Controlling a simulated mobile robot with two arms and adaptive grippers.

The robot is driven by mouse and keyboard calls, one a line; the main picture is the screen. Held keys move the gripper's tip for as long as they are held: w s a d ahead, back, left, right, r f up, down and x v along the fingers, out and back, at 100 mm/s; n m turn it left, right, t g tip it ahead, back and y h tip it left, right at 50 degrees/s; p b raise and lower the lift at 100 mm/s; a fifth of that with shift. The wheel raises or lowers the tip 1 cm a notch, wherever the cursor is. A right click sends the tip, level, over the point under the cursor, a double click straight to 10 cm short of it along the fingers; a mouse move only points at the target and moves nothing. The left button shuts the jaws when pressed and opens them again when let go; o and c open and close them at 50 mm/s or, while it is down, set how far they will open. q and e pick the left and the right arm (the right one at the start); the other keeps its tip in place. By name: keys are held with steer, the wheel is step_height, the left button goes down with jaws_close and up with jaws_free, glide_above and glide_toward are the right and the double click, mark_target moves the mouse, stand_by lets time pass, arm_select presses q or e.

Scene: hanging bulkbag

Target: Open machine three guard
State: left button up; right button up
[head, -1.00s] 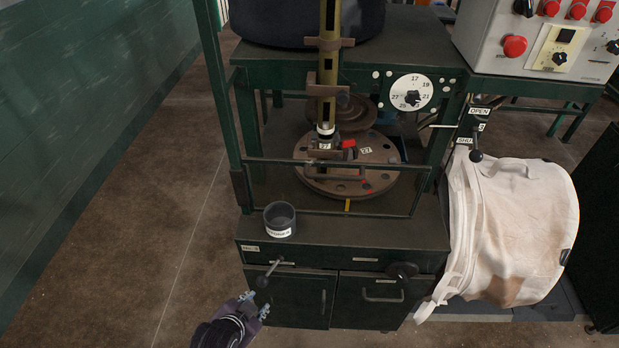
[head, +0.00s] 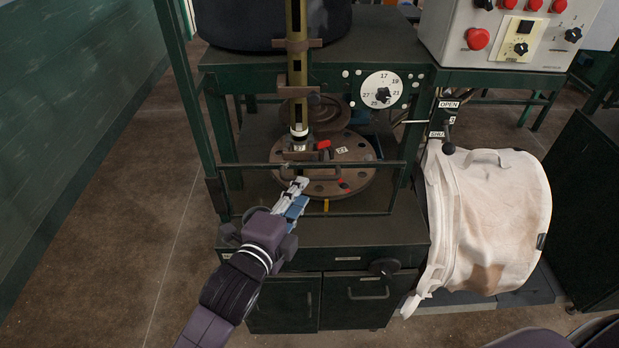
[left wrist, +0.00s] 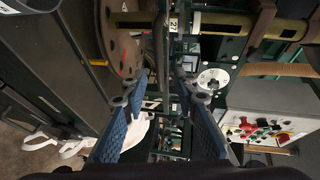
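The machine guard is a dark barred frame (head: 240,165) across the front of the machine, before a round brown bolted plate (head: 352,178). It stands upright with its top rail level. A brown handle (head: 325,160) shows near the middle of that rail. My left gripper (head: 298,188) reaches up to the middle of the guard, just below the rail and handle. In the left wrist view its blue-padded fingers (left wrist: 159,90) are apart with nothing clearly between them. A dark bar (left wrist: 160,45) runs just beyond the fingertips. I cannot tell if they touch it. My right gripper is out of view.
A white bag (head: 490,220) hangs on the right beside a lever (head: 448,148) with an OPEN label. A control panel (head: 505,35) with red buttons is at the upper right. Free floor (head: 130,220) lies left.

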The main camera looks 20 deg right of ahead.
mark_target(311, 179)
arm_select(q)
steer(key=shift+p+x, duration=0.4)
steer(key=shift+x, duration=3.3)
steer(key=shift+f, duration=0.1)
jaws_close()
